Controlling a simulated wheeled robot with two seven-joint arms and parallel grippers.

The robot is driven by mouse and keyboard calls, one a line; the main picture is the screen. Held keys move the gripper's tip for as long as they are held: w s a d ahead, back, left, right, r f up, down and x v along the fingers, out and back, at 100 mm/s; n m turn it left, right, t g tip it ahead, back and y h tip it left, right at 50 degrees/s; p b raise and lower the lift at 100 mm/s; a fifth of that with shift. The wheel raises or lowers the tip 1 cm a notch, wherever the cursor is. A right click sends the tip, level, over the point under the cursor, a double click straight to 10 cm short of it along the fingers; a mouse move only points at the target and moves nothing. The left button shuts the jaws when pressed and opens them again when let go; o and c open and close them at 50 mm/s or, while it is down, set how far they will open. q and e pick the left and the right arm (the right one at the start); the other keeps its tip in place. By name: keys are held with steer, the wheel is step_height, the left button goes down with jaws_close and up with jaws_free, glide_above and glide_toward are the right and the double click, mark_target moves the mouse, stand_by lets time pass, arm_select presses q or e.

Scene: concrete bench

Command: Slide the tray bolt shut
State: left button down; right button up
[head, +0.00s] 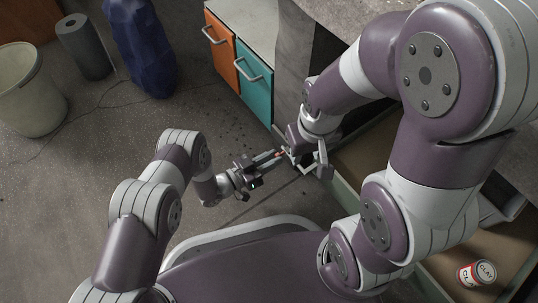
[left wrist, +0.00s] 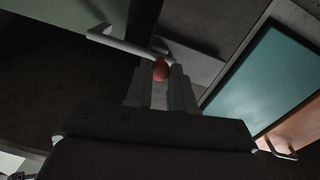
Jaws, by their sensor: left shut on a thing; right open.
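My left gripper (head: 273,160) is shut on a small red knob (head: 281,153), which seems to be the tray bolt's. In the left wrist view the red knob (left wrist: 160,70) shows between the tips of my left gripper (left wrist: 161,88). The bolt's bar and catch are too small and dark to make out, so its position cannot be told. My right gripper (head: 304,160) is open, close to the right of the left one, beside a pale handle. That handle also shows in the left wrist view (left wrist: 118,44). An open tray (head: 345,192) with a greenish rim lies below my right arm.
A red and white clay can (head: 477,273) lies in the tray. Orange (head: 220,46) and teal (head: 254,83) drawer fronts with pale handles stand behind. A bin (head: 30,90), a grey roll (head: 83,47) and a blue sack (head: 140,48) are at upper left. Floor at left is clear.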

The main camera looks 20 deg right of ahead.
arm_select(q)
steer(key=c, duration=1)
jaws_free()
steer(key=shift+s+d, duration=0.1)
steer(key=shift+s, duration=0.15)
steer(key=p+v, duration=0.6)
steer(key=v, duration=0.6)
steer(key=shift+s+a, duration=0.1)
steer(key=shift+a, duration=0.3)
